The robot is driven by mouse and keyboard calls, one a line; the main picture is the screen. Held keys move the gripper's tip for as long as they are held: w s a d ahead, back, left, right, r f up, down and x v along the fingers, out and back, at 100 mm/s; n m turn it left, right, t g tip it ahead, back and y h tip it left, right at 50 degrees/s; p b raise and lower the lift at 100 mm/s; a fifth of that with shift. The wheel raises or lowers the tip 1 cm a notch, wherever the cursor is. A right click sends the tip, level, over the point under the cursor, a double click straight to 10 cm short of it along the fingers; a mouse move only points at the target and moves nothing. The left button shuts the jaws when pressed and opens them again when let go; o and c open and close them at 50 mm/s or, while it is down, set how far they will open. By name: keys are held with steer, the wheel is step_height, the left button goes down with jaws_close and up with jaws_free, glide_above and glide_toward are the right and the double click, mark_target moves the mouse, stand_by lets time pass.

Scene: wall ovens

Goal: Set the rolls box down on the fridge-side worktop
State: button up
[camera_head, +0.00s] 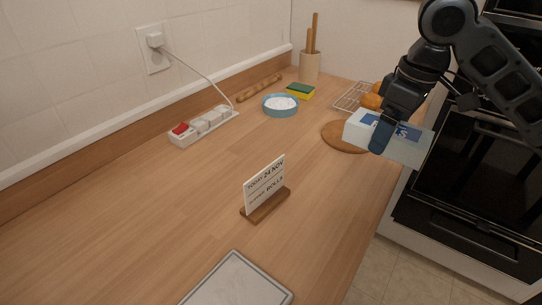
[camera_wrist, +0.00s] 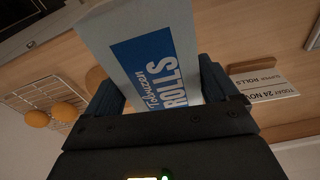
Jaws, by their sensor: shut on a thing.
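The rolls box (camera_head: 405,143) is white and pale blue with a blue label. My gripper (camera_head: 392,128) is shut on it at the right of the head view, near the worktop's right edge. In the wrist view the box (camera_wrist: 188,28) sits between the two fingers of my gripper (camera_wrist: 165,92), with "ROLLS" readable on its label. The wooden worktop (camera_head: 150,220) runs under and to the left of the box. The box appears held above the worktop; its exact height cannot be told.
A sign (camera_head: 265,186) stands mid-worktop, with a grey-white board (camera_head: 238,283) in front. A round board (camera_head: 340,136) and wire rack (camera_head: 350,97) with oranges (camera_head: 371,101) lie near the box. A blue bowl (camera_head: 280,105) and power strip (camera_head: 203,125) are farther left. Ovens (camera_head: 480,190) stand right.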

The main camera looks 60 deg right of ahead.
steer(key=p, duration=0.1)
glide_above(322, 167)
steer(key=f, duration=0.6)
steer(key=shift+s+a+f, duration=0.15)
steer(key=shift+s+f, duration=0.2)
steer(key=shift+f, duration=0.05)
steer(key=shift+w+f, duration=0.1)
steer(key=shift+f, duration=2)
steer(key=shift+f, duration=0.1)
steer(key=o, duration=1.1)
steer(key=shift+c, duration=0.2)
step_height(322, 167, up, 12)
steer(key=s+p, duration=0.1)
steer(key=shift+s+a, duration=0.15)
steer(key=shift+s, duration=0.05)
